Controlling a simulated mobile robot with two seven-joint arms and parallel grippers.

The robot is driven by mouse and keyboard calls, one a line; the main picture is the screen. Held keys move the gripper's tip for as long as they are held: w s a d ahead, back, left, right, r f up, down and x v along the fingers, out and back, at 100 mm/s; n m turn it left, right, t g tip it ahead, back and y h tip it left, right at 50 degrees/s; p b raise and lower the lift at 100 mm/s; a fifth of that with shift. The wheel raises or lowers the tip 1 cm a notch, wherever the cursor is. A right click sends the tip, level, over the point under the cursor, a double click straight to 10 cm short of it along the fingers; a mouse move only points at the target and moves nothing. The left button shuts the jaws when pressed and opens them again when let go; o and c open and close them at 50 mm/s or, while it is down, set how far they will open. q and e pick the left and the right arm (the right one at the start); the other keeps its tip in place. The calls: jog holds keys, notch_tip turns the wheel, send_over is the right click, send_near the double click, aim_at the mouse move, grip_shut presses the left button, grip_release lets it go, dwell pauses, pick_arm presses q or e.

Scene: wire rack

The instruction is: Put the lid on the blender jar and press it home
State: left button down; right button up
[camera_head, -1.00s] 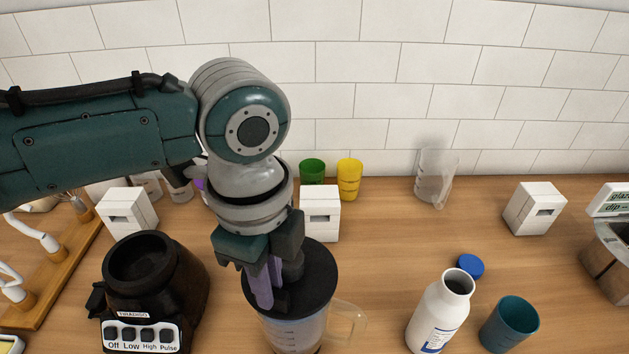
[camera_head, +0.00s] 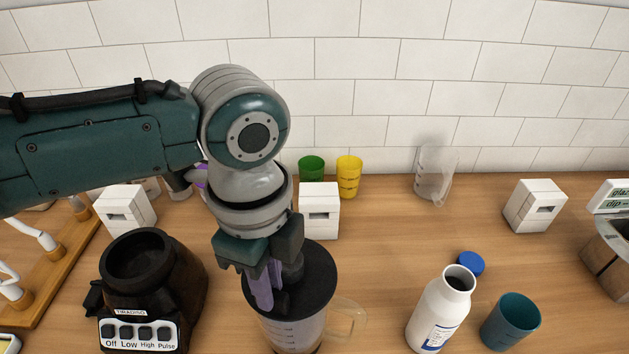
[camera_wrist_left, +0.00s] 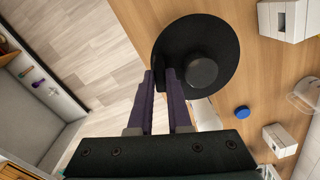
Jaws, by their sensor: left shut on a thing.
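The blender jar (camera_head: 291,333) is clear, with marks on its side and a handle (camera_head: 349,318) on its right. It stands upright on the counter. The round black lid (camera_head: 317,284) with a raised knob (camera_wrist_left: 202,72) covers its mouth. I cannot tell whether the lid is fully down. My left gripper (camera_head: 264,300) points down at the lid's left part, shut on the lid, its fingers beside the knob. In the left wrist view the gripper (camera_wrist_left: 163,80) reaches over the lid's edge; the exact grip is partly hidden. My right gripper is not in view.
The dark blender base (camera_head: 185,285) stands left of the jar. A white bottle (camera_head: 438,315), blue cap (camera_head: 470,264) and teal cup (camera_head: 511,322) stand right. White blocks (camera_head: 319,208), green (camera_head: 312,168) and yellow cups (camera_head: 348,178) and a clear pitcher (camera_head: 435,172) are behind.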

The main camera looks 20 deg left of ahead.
pick_arm(q)
jog(key=shift+f, duration=0.3)
dwell(0.5)
jog(key=c, duration=0.8)
grip_release()
jog(key=shift+o, duration=0.4)
jog(key=shift+o, duration=1.2)
notch_tip(320, 180, up, 7)
jog(key=p, duration=0.7)
